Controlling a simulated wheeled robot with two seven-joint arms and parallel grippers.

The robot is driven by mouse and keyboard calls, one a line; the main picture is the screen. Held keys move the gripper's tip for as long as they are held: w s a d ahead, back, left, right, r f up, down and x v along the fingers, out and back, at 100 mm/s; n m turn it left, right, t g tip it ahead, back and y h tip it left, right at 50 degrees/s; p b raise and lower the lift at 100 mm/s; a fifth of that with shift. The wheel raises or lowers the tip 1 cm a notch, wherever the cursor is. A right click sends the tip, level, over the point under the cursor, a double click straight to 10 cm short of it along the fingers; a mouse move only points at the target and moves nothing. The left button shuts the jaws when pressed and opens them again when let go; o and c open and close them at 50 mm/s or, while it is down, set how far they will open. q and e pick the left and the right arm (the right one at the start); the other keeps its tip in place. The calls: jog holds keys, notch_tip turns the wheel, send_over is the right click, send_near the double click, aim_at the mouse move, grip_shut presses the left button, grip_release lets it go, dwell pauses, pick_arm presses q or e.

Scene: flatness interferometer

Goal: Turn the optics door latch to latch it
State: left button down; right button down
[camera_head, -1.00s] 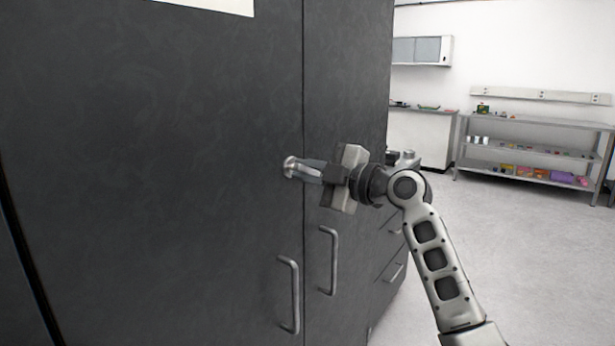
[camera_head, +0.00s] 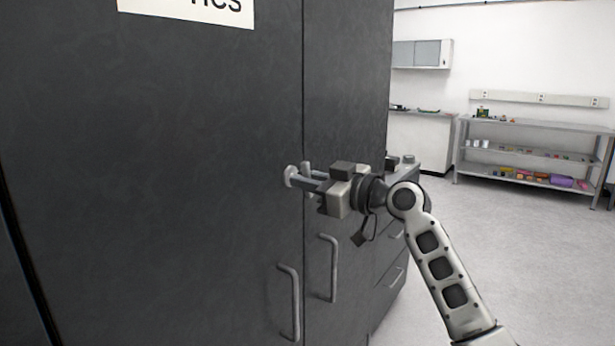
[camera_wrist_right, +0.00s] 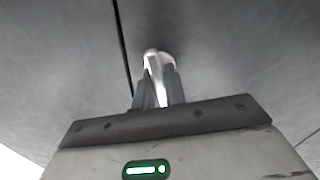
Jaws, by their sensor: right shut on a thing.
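The optics door latch (camera_head: 290,176) is a small metal turn handle on the dark cabinet door (camera_head: 150,190), left of the seam between the two doors. My right gripper (camera_head: 308,182) reaches it from the right and is shut on it. In the right wrist view the bright latch (camera_wrist_right: 153,62) shows between the two fingers of the gripper (camera_wrist_right: 158,88), beside the dark door seam. The fingers hide part of the latch, so its exact angle is hard to tell. My left gripper is not in view.
Two vertical bar handles, one on the left door (camera_head: 290,302) and one on the right (camera_head: 330,268), sit below the latch. A white sign (camera_head: 190,8) is on the door above. Shelves (camera_head: 535,150) stand far right, with open floor before them.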

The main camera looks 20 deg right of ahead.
jog(key=shift+m, duration=0.9)
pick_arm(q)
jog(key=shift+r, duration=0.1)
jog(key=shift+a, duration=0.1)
pick_arm(e)
jog(key=c, duration=1.5)
grip_release()
jog(key=shift+o, duration=0.2)
jog(key=shift+s+d, duration=0.1)
